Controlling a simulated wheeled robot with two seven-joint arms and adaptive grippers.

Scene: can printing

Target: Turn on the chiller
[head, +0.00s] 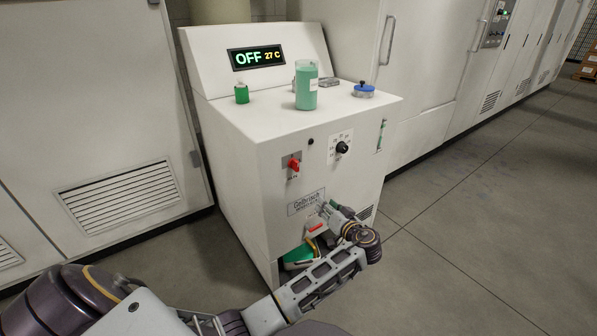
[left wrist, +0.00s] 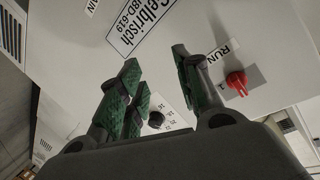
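The chiller is a white cabinet (head: 265,130) with a sloped display (head: 257,57) reading "OFF 27 C". Its front has a red rotary switch (head: 293,165), a black dial (head: 342,147) and a "Gelbrisch" nameplate (head: 306,201). In the left wrist view the red switch (left wrist: 237,82) sits beside a "RUN" label, with the black dial (left wrist: 156,119) and nameplate (left wrist: 137,24) also showing. My left gripper (head: 328,209) is low at the chiller's front, near the nameplate and below the red switch. Its green-padded fingers (left wrist: 157,80) are apart and empty. My right gripper is out of view.
A jar of green liquid (head: 306,85), a small green bottle (head: 241,93) and a blue-lidded dish (head: 363,90) stand on the chiller. A green item (head: 299,256) shows low at its front, partly hidden by my arm. Cabinets stand left and behind; floor at right is clear.

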